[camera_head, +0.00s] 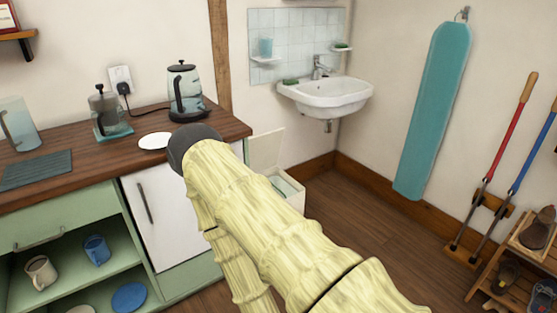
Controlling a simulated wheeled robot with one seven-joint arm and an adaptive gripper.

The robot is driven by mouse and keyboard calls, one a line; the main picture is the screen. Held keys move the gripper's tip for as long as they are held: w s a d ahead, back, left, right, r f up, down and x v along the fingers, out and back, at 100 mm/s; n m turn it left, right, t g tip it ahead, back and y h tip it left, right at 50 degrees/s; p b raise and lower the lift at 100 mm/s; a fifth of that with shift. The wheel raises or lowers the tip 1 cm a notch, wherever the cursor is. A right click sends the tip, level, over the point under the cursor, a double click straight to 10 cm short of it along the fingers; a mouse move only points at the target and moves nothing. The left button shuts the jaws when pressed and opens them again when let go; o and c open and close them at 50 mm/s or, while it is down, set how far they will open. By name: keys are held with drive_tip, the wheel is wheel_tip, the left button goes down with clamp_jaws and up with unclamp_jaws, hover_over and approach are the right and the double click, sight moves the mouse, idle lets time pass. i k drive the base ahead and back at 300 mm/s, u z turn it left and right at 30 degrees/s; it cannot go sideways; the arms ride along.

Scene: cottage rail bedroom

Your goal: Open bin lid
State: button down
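A white bin (296,202) stands on the floor at the end of the counter, below and left of the sink. Its lid (266,149) stands raised, close to upright, at the back left of the bin. Something pale teal shows in the opening. My pale yellow, ridged arm crosses the middle of the view and hides the left and front of the bin. My gripper is not in view, so I cannot tell whether it touches the bin or lid.
A wooden counter (80,183) with a kettle (186,95), French press (108,112) and white plate (155,140) is at left. Floor between is clear.

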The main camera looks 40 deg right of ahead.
sight(263, 149)
drive_tip(key=u, duration=1)
drive_tip(key=k, duration=0.1)
drive_tip(key=z, duration=1.8)
drive_tip(key=i, duration=1.45)
drive_tip(key=u, duration=0.5)
